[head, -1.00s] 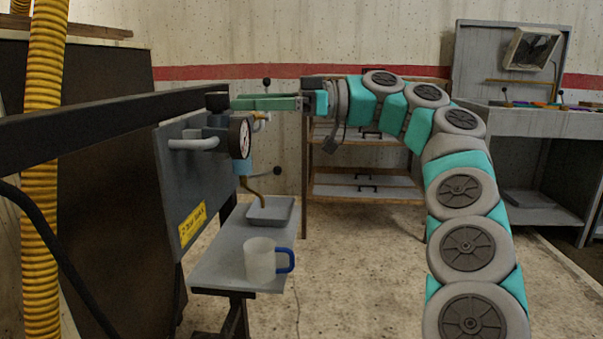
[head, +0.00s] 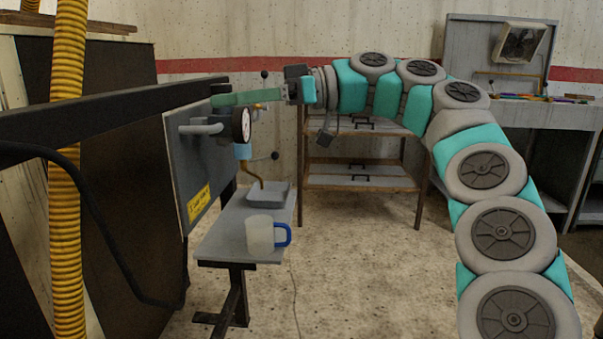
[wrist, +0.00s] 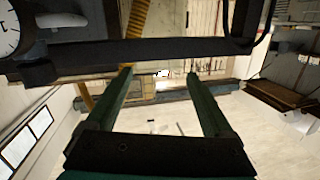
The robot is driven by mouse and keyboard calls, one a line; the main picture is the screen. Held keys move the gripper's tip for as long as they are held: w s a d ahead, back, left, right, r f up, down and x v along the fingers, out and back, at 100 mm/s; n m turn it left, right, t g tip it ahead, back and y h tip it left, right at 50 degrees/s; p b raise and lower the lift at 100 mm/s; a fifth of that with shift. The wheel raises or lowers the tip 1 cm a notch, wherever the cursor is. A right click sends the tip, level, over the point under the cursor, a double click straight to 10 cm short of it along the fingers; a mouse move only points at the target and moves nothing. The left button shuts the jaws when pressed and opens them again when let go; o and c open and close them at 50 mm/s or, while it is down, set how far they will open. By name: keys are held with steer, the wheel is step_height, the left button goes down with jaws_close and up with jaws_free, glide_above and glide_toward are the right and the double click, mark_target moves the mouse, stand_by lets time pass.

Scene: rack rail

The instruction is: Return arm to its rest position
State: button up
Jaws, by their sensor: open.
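My arm arches up from the lower right in the head view and reaches left. My gripper (head: 232,98) is at its left end, just above the round gauge (head: 241,125) on the grey panel (head: 190,170). In the wrist view my gripper (wrist: 158,72) shows two green fingers spread apart with nothing between them. A dark bar crosses the wrist view near the fingertips. I cannot tell whether the fingers touch the bar or the gauge.
A black rail (head: 100,118) runs from the left toward my gripper. Below, a grey shelf (head: 225,243) holds a cup with a blue handle (head: 262,235) and a small tray (head: 268,196). A rack (head: 362,181) and a workbench (head: 560,115) stand behind. The floor between is open.

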steer(key=s+d+f+m+t+h+p, duration=0.1)
steer(key=s+d+f+m+h, duration=0.2)
steer(key=s+f+m+h, duration=0.95)
steer(key=s+d+f+m+h, duration=0.1)
steer(key=s+d+f+m, duration=0.1)
steer(key=s+d+f, duration=0.4)
steer(key=s+d+f+m+h+p, duration=0.1)
steer(key=s+d+f, duration=0.5)
steer(key=d+f, duration=0.3)
steer(key=s+d+f+m+h, duration=0.2)
steer(key=s+d+f, duration=0.4)
steer(key=f, duration=0.8)
steer(key=shift+s+d+m+g+p, duration=0.15)
steer(key=shift+d+m+g+p, duration=0.2)
steer(key=shift+d, duration=0.3)
